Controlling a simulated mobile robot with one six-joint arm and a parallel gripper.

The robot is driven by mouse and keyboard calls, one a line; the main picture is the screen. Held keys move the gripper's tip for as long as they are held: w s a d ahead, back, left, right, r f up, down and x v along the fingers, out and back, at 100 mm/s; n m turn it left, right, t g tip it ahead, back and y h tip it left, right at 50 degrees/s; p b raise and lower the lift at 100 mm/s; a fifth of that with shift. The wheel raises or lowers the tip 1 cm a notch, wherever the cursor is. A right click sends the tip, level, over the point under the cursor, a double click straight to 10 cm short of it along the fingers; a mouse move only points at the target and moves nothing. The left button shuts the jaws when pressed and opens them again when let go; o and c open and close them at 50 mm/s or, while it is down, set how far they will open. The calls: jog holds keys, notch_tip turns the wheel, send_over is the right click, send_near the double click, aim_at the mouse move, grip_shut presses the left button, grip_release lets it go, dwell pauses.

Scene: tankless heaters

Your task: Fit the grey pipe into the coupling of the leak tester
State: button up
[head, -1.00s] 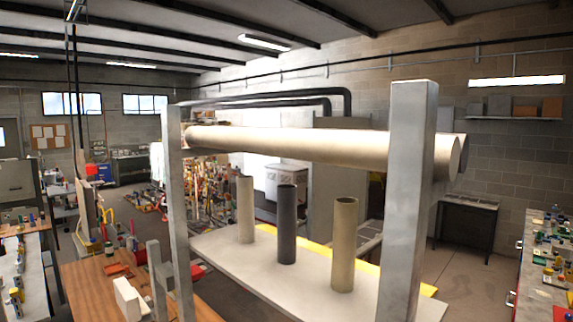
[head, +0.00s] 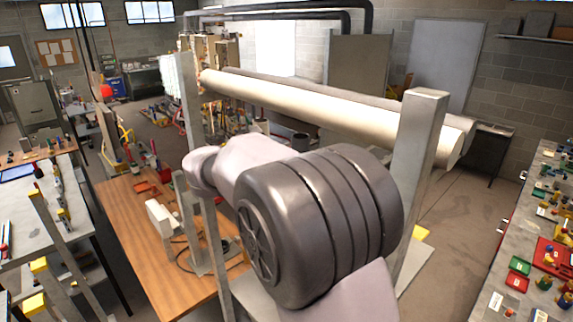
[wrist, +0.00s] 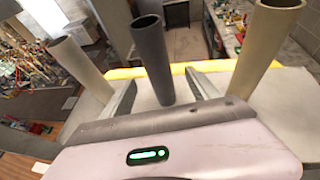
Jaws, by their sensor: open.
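The grey pipe (wrist: 154,58) stands upright in the wrist view, a dark hollow tube on a pale board (wrist: 270,100). My gripper (wrist: 161,76) is open, with one finger on each side of the pipe. Gaps show between the pipe and both fingers, so it is not gripped. In the head view my arm hides the gripper and most of the board. I cannot make out the leak tester's coupling with certainty; a grey and white device (head: 163,217) sits on the wooden table (head: 135,248).
A beige pipe (wrist: 80,70) stands left of the grey one and another (wrist: 262,50) stands right. In the head view, grey posts (head: 420,150) carry a long cream pipe (head: 330,115) close behind my arm. A cluttered bench (head: 520,240) lies at the right.

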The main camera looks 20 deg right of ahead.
jog(key=p+x, duration=0.1)
jog(key=x, duration=0.3)
jog(key=p+x, duration=0.1)
jog(key=x, duration=0.3)
jog(key=f+p+x, duration=0.1)
jog(key=x, duration=0.3)
jog(key=shift+w+a+f, duration=0.1)
jog(key=shift+w+a, duration=0.1)
jog(key=shift+w, duration=0.05)
jog(key=shift+s+a, duration=0.2)
jog(key=shift+s, duration=0.05)
jog(key=c, duration=0.4)
grip_shut()
